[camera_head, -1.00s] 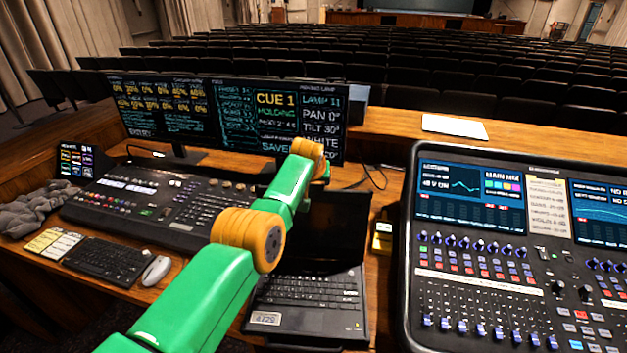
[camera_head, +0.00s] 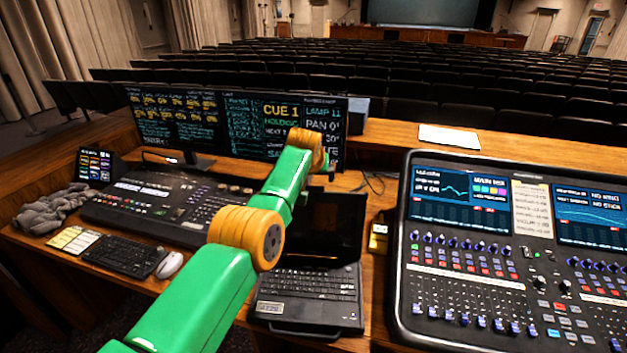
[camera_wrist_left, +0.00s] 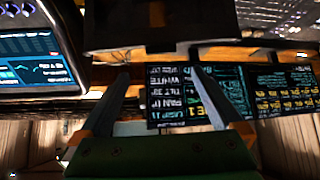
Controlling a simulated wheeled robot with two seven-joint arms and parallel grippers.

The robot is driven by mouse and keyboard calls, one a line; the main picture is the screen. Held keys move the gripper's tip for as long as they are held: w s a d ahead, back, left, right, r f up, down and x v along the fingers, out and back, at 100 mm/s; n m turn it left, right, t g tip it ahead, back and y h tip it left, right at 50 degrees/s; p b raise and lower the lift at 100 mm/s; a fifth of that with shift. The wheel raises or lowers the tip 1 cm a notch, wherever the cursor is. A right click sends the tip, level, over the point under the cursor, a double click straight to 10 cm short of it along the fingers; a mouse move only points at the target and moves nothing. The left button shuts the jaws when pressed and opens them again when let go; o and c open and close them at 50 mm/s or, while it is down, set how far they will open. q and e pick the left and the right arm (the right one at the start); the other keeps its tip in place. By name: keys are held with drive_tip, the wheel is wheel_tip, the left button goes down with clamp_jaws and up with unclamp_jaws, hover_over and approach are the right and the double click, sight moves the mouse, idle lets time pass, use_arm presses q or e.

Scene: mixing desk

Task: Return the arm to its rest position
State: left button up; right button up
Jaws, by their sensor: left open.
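My left arm (camera_head: 205,290), green with orange joints, reaches from the bottom left over the desk toward the monitors. Its far orange joint (camera_head: 307,147) overlaps the wide monitor (camera_head: 232,125). The left gripper's fingers are not clear in the head view. In the left wrist view the left gripper (camera_wrist_left: 160,75) has its two dark fingers spread apart with nothing between them. The wrist view is upside down, with the monitor's text (camera_wrist_left: 173,92) beyond the fingers. My right gripper is in neither view.
An open laptop (camera_head: 308,283) lies beneath and right of the arm. A lighting console (camera_head: 150,205), keyboard (camera_head: 128,255) and mouse (camera_head: 170,265) are to the left. A large mixing console (camera_head: 480,260) fills the right. A white sheet (camera_head: 449,136) lies on the back ledge.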

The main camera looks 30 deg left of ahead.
use_arm(q)
drive_tip(key=s+f+m+g, duration=0.1)
drive_tip(key=s+f, duration=0.2)
drive_tip(key=f, duration=0.4)
drive_tip(key=s+f, duration=0.2)
drive_tip(key=f, duration=0.6)
drive_tip(key=s+d+f+m+g, duration=0.15)
drive_tip(key=s+d+f, duration=0.25)
drive_tip(key=s+f, duration=0.4)
drive_tip(key=s+d+m+g+h, duration=0.15)
drive_tip(key=s+d, duration=0.35)
drive_tip(key=s, duration=0.7)
drive_tip(key=s+d+m+h, duration=0.25)
drive_tip(key=s+d, duration=0.25)
drive_tip(key=s, duration=0.8)
wheel_tip(320, 180, down, 21)
drive_tip(key=s+g+b, duration=0.1)
drive_tip(key=g+b, duration=0.1)
drive_tip(key=b, duration=0.2)
drive_tip(key=s+a+f+b, duration=0.2)
drive_tip(key=s+f, duration=1)
drive_tip(key=shift+s+a+f+g+y, duration=0.2)
drive_tip(key=shift+f+g+y, duration=0.1)
drive_tip(key=shift+g, duration=0.1)
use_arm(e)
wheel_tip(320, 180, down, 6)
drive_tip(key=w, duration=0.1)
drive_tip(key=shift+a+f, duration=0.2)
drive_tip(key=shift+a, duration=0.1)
